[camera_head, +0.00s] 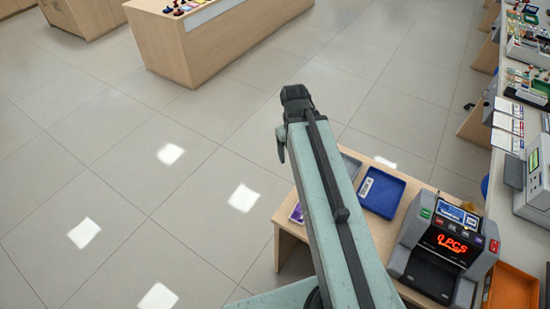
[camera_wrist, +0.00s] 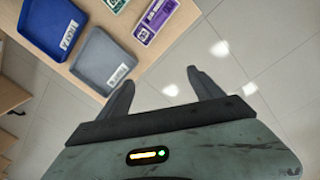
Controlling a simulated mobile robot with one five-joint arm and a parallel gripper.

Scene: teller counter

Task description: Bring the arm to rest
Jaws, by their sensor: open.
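My gripper (camera_wrist: 163,92) shows in the wrist view with its two dark fingers spread apart. Nothing is between them. It is beside the counter (camera_wrist: 170,42), with the tiled floor behind the fingers. In the head view my arm stretches forward over the left part of the counter (camera_head: 400,217), and only a dark finger shows at its far end.
A blue tray (camera_head: 381,193) and a grey tray (camera_head: 350,166) lie on the counter, right of my arm. A counting machine (camera_head: 447,249) reading "9 PCS" and an orange tray (camera_head: 514,288) stand nearer. A wooden desk (camera_head: 208,51) is farther back. Open floor lies left.

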